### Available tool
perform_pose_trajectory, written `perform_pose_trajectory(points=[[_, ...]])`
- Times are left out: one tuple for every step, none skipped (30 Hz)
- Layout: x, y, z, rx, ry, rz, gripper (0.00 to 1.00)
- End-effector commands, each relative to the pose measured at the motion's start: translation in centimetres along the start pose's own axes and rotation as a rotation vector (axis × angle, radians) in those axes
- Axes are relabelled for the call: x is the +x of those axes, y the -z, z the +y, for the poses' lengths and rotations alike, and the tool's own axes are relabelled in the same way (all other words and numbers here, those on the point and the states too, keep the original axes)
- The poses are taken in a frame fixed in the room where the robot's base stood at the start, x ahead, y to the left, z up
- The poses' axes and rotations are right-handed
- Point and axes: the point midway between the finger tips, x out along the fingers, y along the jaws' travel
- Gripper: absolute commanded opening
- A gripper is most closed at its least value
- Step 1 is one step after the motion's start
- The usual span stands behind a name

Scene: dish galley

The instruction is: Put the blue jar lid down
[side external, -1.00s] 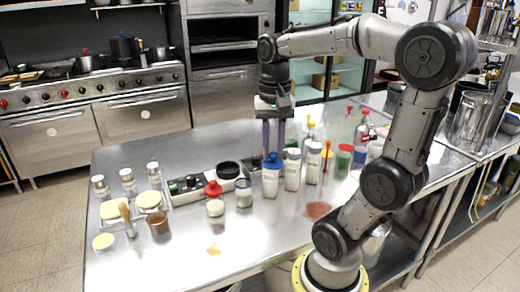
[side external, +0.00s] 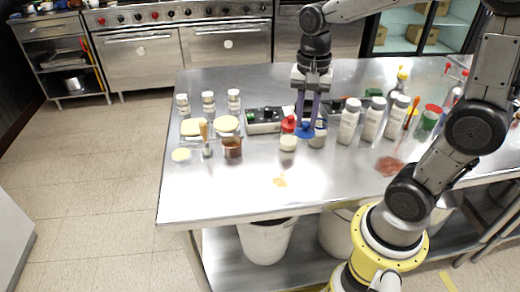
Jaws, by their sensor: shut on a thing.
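The blue jar lid (side external: 305,131) is between the fingertips of my gripper (side external: 308,122), which points straight down and is shut on it. The lid is just left of a small open-looking glass jar (side external: 318,140) and right of a red lid (side external: 288,124). A cream-filled jar (side external: 288,144) stands in front of the red lid. I cannot tell whether the blue lid touches the table or a jar.
Tall white bottles (side external: 348,122) stand close on the right. A black-and-silver control box (side external: 264,120) is on the left, with a copper pot (side external: 233,148) in front.

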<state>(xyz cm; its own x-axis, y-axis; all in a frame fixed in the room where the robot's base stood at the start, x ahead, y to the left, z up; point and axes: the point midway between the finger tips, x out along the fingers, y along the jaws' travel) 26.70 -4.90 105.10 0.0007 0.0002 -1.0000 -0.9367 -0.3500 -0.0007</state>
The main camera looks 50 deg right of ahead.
Motion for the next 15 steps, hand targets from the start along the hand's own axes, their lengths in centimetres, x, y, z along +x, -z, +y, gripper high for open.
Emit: perform_pose_trajectory(points=[[0.2, -0.4, -0.3, -0.020, 0.000, 0.000, 0.00], [0.3, -0.6, -0.4, -0.026, 0.000, 0.000, 0.00], [0.5, -0.6, -0.7, -0.033, -0.001, -0.001, 0.00], [0.6, -0.6, -0.9, -0.036, -0.002, -0.001, 0.00], [0.7, -0.5, -1.2, -0.038, -0.002, -0.001, 0.00], [1.0, -0.2, -1.7, -0.039, -0.003, -0.002, 0.00], [1.3, 0.1, -2.2, -0.039, -0.003, -0.002, 0.00], [1.6, 0.4, -2.7, -0.039, -0.004, -0.002, 0.00], [1.9, 0.8, -3.4, -0.038, -0.005, -0.003, 0.00], [2.2, 1.1, -4.0, -0.038, -0.004, -0.002, 0.00], [2.6, 1.4, -4.6, -0.038, -0.004, -0.003, 0.00], [2.9, 1.9, -5.4, -0.038, -0.004, -0.002, 0.00], [3.2, 2.2, -5.9, -0.038, -0.004, -0.002, 0.00], [3.5, 2.5, -6.5, -0.038, -0.004, -0.002, 0.00], [3.9, 2.9, -7.3, -0.038, -0.003, -0.002, 0.00]])
